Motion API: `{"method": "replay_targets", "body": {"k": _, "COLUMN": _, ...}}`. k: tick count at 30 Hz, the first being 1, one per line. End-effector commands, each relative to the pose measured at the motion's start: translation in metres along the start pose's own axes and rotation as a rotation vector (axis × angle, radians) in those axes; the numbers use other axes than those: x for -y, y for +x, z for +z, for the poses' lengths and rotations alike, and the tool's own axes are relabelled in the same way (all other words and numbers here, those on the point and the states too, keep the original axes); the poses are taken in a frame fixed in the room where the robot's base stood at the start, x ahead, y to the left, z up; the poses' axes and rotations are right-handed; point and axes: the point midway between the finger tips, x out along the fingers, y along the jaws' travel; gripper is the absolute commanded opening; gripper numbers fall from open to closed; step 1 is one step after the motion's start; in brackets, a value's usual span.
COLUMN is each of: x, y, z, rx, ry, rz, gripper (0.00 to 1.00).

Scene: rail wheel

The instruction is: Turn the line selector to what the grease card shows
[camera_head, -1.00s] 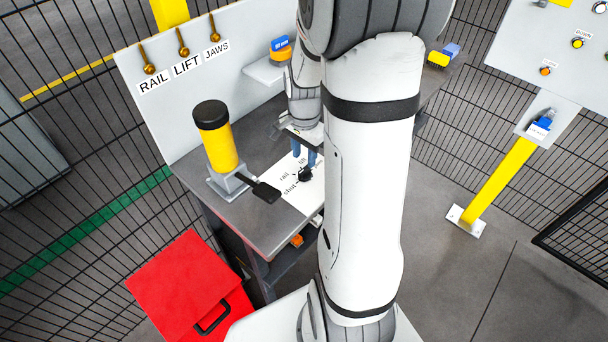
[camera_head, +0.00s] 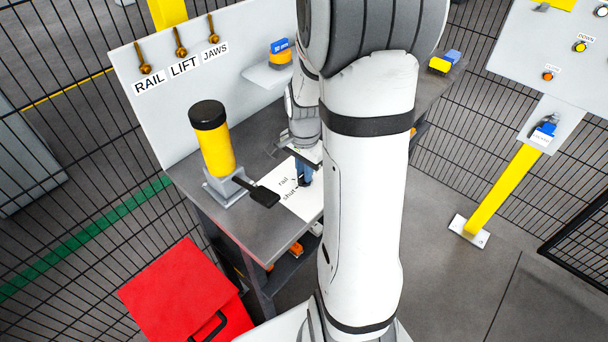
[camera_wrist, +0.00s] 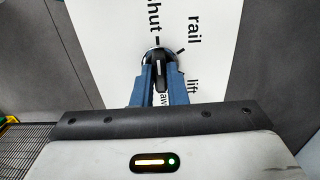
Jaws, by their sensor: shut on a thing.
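The line selector is a small dark knob (camera_wrist: 157,55) on a white plate (camera_wrist: 110,25) printed "shut", "rail", "lift" and a partly hidden word ending the row, of which "aw" shows. My gripper (camera_wrist: 157,72) has its two blue fingers on either side of the knob and is shut on it. Short black tick marks stand by "shut" and "rail". The knob's pointer direction is hard to tell between the fingers. In the head view my gripper (camera_head: 304,174) hides the knob, and "rail" and "shut" show on the plate (camera_head: 297,205). I cannot make out a grease card.
A yellow grease pump (camera_head: 213,145) with a black lever (camera_head: 262,195) stands on the grey bench left of the plate. Brass fittings labelled RAIL, LIFT and JAWS (camera_head: 181,50) line the back panel. A red box (camera_head: 180,290) sits below.

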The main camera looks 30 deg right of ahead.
Motion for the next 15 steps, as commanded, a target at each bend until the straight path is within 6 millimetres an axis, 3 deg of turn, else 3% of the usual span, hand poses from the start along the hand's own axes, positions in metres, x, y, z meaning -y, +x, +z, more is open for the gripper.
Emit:
{"method": "replay_targets", "body": {"k": 10, "x": -0.0001, "y": -0.0001, "z": -0.0004, "rx": 0.000, "ry": 0.005, "rz": 0.000, "gripper": 0.00}}
{"method": "replay_targets", "body": {"k": 15, "x": 0.0000, "y": 0.0004, "z": -0.0006, "rx": -0.001, "ry": 0.148, "rz": -0.001, "gripper": 0.00}}
